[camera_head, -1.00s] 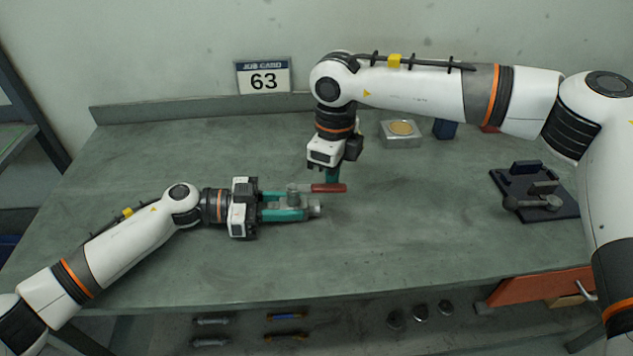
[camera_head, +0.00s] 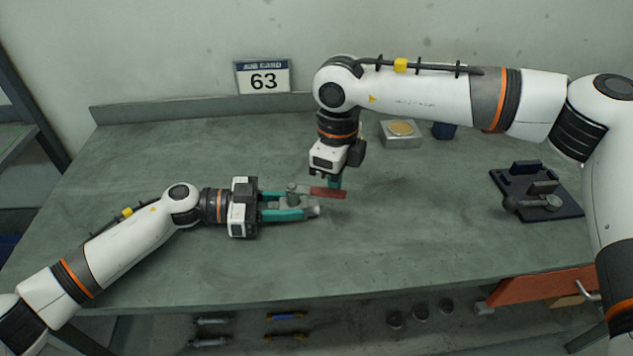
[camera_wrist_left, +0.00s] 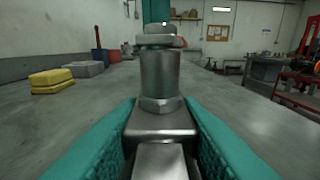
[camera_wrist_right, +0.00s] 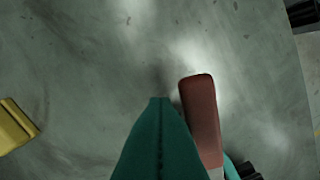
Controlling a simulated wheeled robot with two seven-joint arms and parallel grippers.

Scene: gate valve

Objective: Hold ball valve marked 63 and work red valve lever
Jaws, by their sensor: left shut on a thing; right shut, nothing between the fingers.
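The ball valve (camera_head: 293,199) is a small grey metal body lying over the middle of the bench; no number is legible on it. My left gripper (camera_head: 283,207) is shut on the valve from the left. In the left wrist view the valve (camera_wrist_left: 160,80) stands between its teal fingers. The red lever (camera_head: 329,193) extends right from the valve's top. My right gripper (camera_head: 335,184) points down, shut and empty, at the lever's far side near its outer end. In the right wrist view the lever (camera_wrist_right: 201,112) lies right beside the closed fingers (camera_wrist_right: 160,103); contact is unclear.
A grey block with a tan disc (camera_head: 401,130) sits behind my right gripper. A dark tray with parts (camera_head: 560,208) is at the right. The bench front is clear.

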